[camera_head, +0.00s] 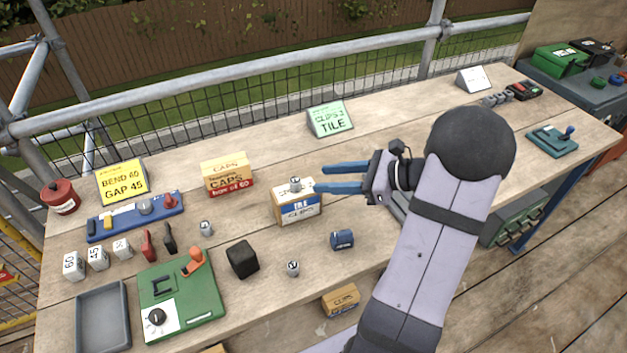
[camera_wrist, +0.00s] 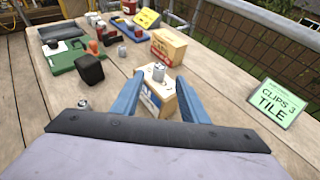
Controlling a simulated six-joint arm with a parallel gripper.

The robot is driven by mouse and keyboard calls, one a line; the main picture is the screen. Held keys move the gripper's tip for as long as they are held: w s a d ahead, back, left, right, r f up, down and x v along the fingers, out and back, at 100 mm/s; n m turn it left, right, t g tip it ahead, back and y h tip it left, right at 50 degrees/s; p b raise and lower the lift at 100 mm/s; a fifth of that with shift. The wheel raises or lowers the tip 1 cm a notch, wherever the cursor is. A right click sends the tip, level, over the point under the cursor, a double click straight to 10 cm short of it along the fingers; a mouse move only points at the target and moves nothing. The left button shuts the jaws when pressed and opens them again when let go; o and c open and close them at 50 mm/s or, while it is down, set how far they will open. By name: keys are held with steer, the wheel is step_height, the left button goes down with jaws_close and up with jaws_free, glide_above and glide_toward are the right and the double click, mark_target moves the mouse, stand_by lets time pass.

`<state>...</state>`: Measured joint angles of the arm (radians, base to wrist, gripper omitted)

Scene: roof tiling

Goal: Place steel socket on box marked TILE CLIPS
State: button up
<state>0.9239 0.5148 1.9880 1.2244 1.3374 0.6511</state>
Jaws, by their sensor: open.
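The box marked TILE CLIPS (camera_head: 298,208), tan with a white and blue label, stands upright on the bench. A steel socket (camera_head: 295,184) stands upright on top of it. My gripper (camera_head: 320,178) is open, just right of the socket. In the wrist view the socket (camera_wrist: 158,72) shows between the tips of my two blue fingers (camera_wrist: 160,77), with a gap on each side. The box (camera_wrist: 158,104) shows below it, partly hidden by the fingers. Two similar small metal sockets stand on the bench, one to the left (camera_head: 206,228) and one in front (camera_head: 293,268).
A CAPS box (camera_head: 227,175) stands behind left. A black block (camera_head: 242,260) and a blue cylinder (camera_head: 342,239) lie in front. A green device (camera_head: 182,300) and grey tray (camera_head: 103,318) are front left. A green card (camera_head: 330,119) stands behind. The bench right of the card is largely clear.

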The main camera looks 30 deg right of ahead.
steer(key=s+a+f+n+g+h, duration=0.1)
steer(key=s+a+f+n+g, duration=0.1)
steer(key=s+a+n+g, duration=0.1)
steer(key=s+a+f+n+g+h, duration=0.2)
steer(key=s+a+n+g, duration=0.2)
steer(key=s+a+n, duration=0.2)
steer(key=s+a+f+n+g+h, duration=0.2)
steer(key=s+a+f+n+g, duration=0.1)
steer(key=s+a+n, duration=0.2)
steer(key=shift+s+a+n, duration=0.15)
steer(key=shift+a+n, duration=0.05)
steer(key=shift+n, duration=0.5)
steer(key=shift+s+a+n, duration=0.1)
steer(key=shift+a+n, duration=0.05)
steer(key=shift+n, duration=0.55)
steer(key=s+n+h, duration=0.1)
steer(key=n, duration=0.2)
steer(key=s+f+n+h, duration=0.1)
steer(key=n+h, duration=0.1)
steer(key=n, duration=0.2)
steer(key=s+n+h, duration=0.1)
steer(key=n, duration=0.2)
steer(key=shift+d+f+h, duration=0.15)
steer(key=shift+h, duration=0.15)
